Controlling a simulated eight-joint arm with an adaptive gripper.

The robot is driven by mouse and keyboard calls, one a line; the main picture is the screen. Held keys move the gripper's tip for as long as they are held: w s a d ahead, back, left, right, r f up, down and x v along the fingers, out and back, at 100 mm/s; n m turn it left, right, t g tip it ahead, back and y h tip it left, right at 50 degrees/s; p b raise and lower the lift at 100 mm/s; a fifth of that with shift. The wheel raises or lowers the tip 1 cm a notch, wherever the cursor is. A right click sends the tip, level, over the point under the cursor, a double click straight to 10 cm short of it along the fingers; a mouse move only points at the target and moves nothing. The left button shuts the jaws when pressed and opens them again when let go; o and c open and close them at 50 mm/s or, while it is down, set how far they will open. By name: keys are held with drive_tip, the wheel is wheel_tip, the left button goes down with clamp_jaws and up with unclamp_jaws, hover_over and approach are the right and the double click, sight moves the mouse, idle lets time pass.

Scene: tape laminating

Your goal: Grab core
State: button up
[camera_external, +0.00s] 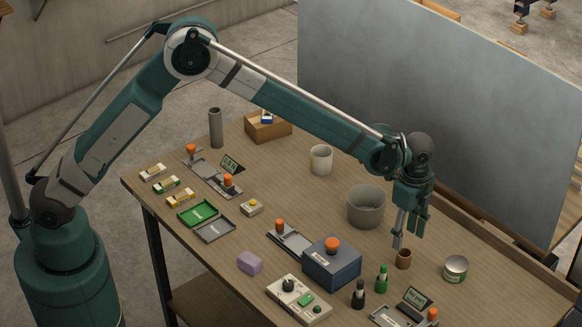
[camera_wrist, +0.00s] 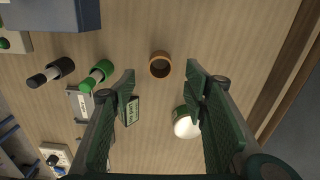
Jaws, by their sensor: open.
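The core, a short brown ring (camera_external: 403,259), stands on the table toward the right. In the wrist view the core (camera_wrist: 160,65) shows from above as a hollow brown ring, apart from the fingers. My gripper (camera_external: 404,243) points down just above the core. In the wrist view my gripper (camera_wrist: 160,82) has its two green fingers spread wide with nothing between them, and the core lies slightly beyond the fingertips. I cannot tell the exact height gap.
A grey bin (camera_external: 366,207) stands behind, and a blue box (camera_external: 331,264) lies left. Bare table surrounds the core.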

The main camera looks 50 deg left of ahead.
sight(405, 253)
drive_tip(key=shift+d+f, duration=0.35)
drive_tip(key=shift+f, duration=0.05)
drive_tip(key=shift+f, duration=1.3)
drive_tip(key=shift+a+f, duration=0.1)
drive_tip(key=shift+f, duration=2.5)
drive_tip(key=c, duration=0.8)
